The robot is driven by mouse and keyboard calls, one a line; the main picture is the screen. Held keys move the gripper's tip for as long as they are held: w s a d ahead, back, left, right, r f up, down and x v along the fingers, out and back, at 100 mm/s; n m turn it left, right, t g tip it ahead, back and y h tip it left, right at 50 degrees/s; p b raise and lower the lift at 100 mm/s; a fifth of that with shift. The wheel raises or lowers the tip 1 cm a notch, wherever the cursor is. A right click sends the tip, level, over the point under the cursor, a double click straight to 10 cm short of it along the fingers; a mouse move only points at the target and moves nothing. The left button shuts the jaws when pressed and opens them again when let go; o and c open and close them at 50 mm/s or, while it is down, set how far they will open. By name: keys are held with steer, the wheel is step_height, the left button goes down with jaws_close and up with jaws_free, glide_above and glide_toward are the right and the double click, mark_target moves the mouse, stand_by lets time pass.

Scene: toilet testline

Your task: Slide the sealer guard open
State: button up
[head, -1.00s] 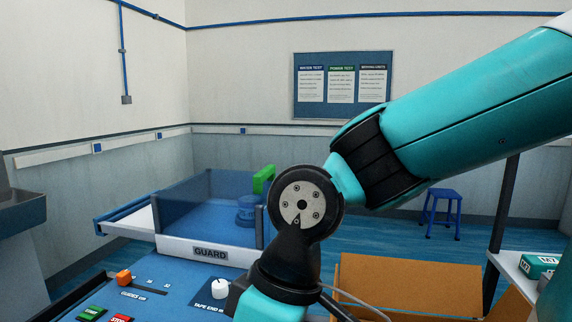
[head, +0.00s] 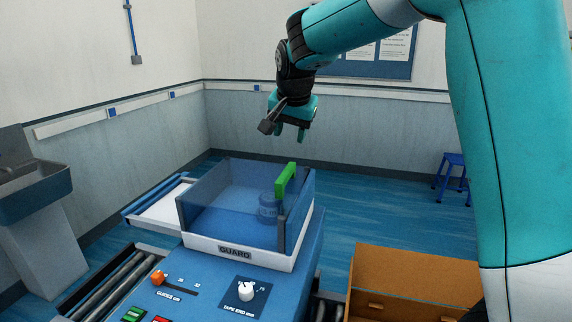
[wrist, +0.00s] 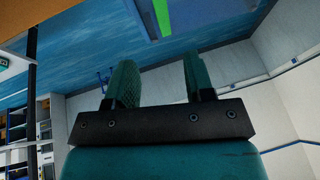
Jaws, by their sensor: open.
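The sealer guard (head: 222,200) is a see-through blue-tinted box with a white front strip marked GUARD, standing on the blue machine top. Its upright green handle (head: 286,180) is at the right side; a green bar, likely this handle (wrist: 162,17), shows at the top of the wrist view. A round blue part (head: 268,206) shows dimly through the guard. My gripper (head: 289,133) is above and behind the handle, apart from it, with its fingers pointing down. In the wrist view its two teal fingers (wrist: 158,80) stand apart with nothing between them.
The front panel has an orange guides knob (head: 158,278), a white tape end knob (head: 246,291) and a green button (head: 134,314). A cardboard box (head: 410,280) is at the right. A sink (head: 36,190) is at the left, a blue stool (head: 451,172) at the back right.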

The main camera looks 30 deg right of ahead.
mark_target(286, 173)
steer(key=p+x, duration=0.5)
steer(key=x, duration=1)
steer(key=shift+w+f, duration=0.15)
steer(key=shift+f, duration=0.1)
steer(key=shift+c, duration=0.5)
jaws_close()
